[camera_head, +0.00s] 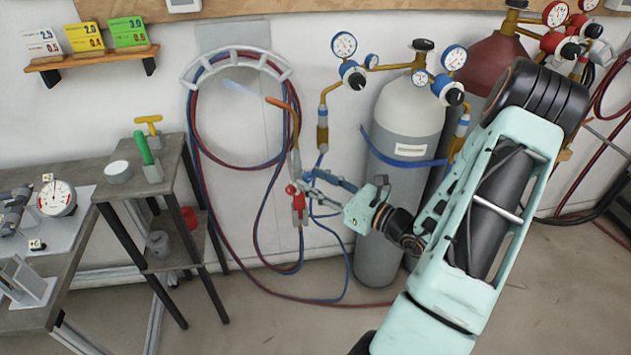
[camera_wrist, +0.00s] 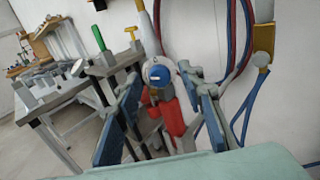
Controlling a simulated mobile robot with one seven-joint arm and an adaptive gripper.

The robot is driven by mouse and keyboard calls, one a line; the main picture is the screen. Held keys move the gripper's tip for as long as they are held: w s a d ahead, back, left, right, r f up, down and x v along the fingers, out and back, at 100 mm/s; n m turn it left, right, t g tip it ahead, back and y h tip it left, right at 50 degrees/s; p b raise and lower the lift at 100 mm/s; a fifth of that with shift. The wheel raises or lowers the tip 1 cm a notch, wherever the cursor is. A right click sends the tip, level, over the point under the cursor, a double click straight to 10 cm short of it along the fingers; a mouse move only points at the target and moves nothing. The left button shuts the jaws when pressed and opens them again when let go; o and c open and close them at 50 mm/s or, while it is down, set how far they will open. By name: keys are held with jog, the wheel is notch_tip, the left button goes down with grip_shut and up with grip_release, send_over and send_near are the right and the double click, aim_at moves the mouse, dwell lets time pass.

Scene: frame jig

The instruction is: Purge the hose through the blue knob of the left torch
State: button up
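The left torch hangs by the wall in the head view, its copper nozzle (camera_head: 280,103) pointing up and left. A pale bluish-white plume (camera_head: 240,88) extends from the nozzle tip. A red knob (camera_head: 291,189) and red body show low on the torch. In the wrist view the blue knob (camera_wrist: 158,75), with a pale face, sits above a red part (camera_wrist: 173,117). My gripper (camera_head: 312,182) is at the torch's lower end. In the wrist view its fingers (camera_wrist: 163,80) stand apart on either side of the blue knob. I cannot tell whether they touch it.
Red and blue hoses hang in loops on a grey wall holder (camera_head: 237,50). A grey gas cylinder (camera_head: 405,115) with gauges stands right of the torch. A small grey stand (camera_head: 172,165) with a green-handled tool (camera_head: 143,147) is to the left. Hoses lie on the floor below.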

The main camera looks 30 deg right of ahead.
jog(key=shift+c, duration=0.2)
grip_shut()
jog(key=shift+p, duration=0.35)
jog(key=m+p, duration=0.2)
jog(key=shift+r+m+p, duration=0.2)
jog(key=shift+m+p, duration=0.1)
jog(key=shift+m, duration=0.1)
jog(key=m+p, duration=0.3)
jog(key=shift+m+g, duration=0.3)
jog(key=m+p, duration=0.2)
jog(key=m, duration=0.1)
jog(key=shift+p, duration=0.3)
jog(key=shift+f+m+p, duration=0.1)
jog(key=shift+m+p, duration=0.9)
jog(key=shift+m, duration=1)
